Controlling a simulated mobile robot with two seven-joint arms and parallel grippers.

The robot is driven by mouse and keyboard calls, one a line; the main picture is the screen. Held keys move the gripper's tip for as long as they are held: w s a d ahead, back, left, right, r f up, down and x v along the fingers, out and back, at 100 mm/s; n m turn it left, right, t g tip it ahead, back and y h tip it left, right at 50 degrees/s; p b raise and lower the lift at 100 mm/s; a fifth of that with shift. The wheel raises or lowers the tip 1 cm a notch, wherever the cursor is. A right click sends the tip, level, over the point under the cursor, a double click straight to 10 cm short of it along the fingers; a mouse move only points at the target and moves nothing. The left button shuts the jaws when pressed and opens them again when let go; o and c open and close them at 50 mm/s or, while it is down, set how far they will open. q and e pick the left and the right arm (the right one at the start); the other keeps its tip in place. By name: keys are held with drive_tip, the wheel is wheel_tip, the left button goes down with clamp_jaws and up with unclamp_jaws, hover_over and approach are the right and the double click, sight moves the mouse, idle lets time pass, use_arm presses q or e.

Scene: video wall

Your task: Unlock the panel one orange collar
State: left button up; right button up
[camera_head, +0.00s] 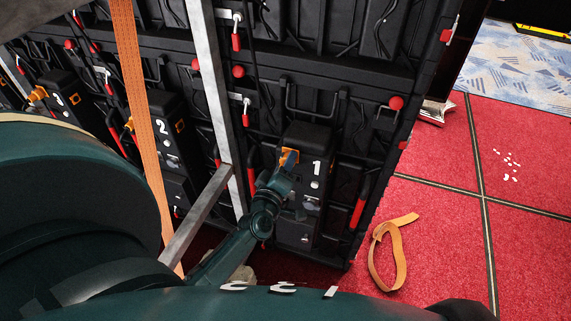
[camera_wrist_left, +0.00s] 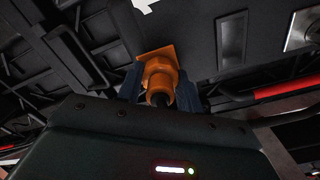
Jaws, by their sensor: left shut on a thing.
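The panel one box (camera_head: 308,185), black and marked with a white 1, is fixed low on the back of the video wall. Its orange collar (camera_head: 289,156) sits at the box's upper left. My left gripper (camera_head: 283,172) reaches up to it from below and is shut on it. In the left wrist view, the collar (camera_wrist_left: 160,74) is a hex-shaped orange piece against an orange plate, with a dark cable end below. The dark blue fingers of my left gripper (camera_wrist_left: 160,90) stand on both sides of it. My right gripper is not in view.
Boxes marked 2 (camera_head: 165,130) and 3 (camera_head: 62,100) stand further left. A grey metal strut (camera_head: 215,90) and an orange strap (camera_head: 138,110) run in front of the wall. A loose orange strap (camera_head: 399,255) lies on the red carpet (camera_head: 440,190), which is largely clear at right.

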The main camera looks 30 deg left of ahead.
use_arm(q)
drive_tip(key=shift+n, duration=0.4)
drive_tip(key=o, duration=1)
drive_tip(key=v, duration=1.3)
drive_tip(key=shift+b, duration=0.3)
drive_tip(key=shift+s, duration=0.1)
